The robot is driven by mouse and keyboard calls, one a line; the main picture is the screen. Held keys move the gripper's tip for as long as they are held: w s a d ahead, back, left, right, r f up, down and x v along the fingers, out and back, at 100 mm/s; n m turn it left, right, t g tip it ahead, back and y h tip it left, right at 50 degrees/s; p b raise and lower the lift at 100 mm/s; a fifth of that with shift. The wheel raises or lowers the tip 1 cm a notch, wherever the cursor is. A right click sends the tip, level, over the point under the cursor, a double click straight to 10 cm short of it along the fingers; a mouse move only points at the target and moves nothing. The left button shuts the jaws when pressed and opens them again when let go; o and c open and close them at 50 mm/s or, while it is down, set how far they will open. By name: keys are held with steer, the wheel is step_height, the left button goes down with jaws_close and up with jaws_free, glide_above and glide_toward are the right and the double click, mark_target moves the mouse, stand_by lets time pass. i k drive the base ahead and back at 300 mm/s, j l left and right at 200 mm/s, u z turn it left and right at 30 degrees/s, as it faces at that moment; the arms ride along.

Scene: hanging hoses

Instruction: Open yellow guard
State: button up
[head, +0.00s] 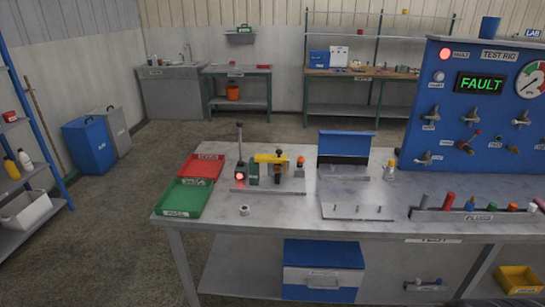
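The yellow guard (270,158) is a small yellow piece on a device with a grey base plate (290,186), on the workbench left of the middle. It sits across the top of the device, and at this size I cannot tell whether it is open or shut. Next to it stand an upright dark lever (239,140) and a red glowing lamp (239,181) on the left. A small orange-red knob (300,161) is at its right. My gripper is not in view.
A red tray (202,168) and a green tray (183,199) lie left of the device. A blue hinged lid (345,144) stands raised to its right. The blue test rig panel (480,110) reads FAULT. Open floor (120,240) lies left of the bench.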

mark_target(278, 158)
steer(key=i+j, duration=0.25)
steer(key=i, duration=0.2)
steer(key=i+j, duration=0.25)
steer(key=i, duration=0.15)
steer(key=i+j, duration=0.25)
steer(key=i, duration=0.2)
steer(key=i+j, duration=0.25)
steer(key=i, duration=0.2)
